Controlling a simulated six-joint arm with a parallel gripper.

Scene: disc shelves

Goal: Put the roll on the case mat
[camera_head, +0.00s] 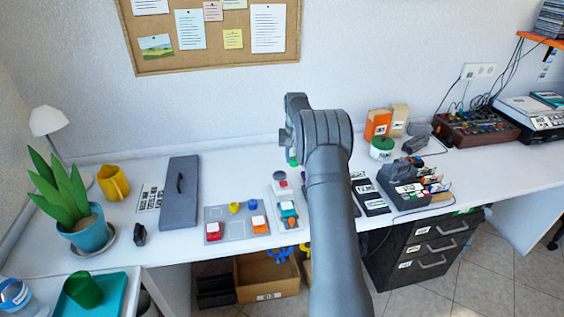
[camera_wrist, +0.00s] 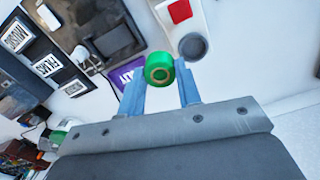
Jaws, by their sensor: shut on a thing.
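My gripper (camera_wrist: 160,80) is shut on a small green roll (camera_wrist: 159,70). The roll sits between the blue fingertips, with its tan, ring-shaped end facing the camera. In the head view the roll (camera_head: 293,161) is a small green patch beside my dark wrist, above the back of the table; my arm hides the fingers there. A grey mat (camera_head: 236,236) lies left of my arm, bearing small red, yellow, blue and orange pieces. I cannot tell which surface is the case mat.
A narrow light tray (camera_head: 276,203) with colored pieces lies beside my arm. A grey lid-like slab (camera_head: 180,190) with a handle is farther left. Black labelled panels (camera_wrist: 50,63) and a purple card (camera_wrist: 126,76) show in the wrist view. A white-and-green jar (camera_head: 382,150) stands back right.

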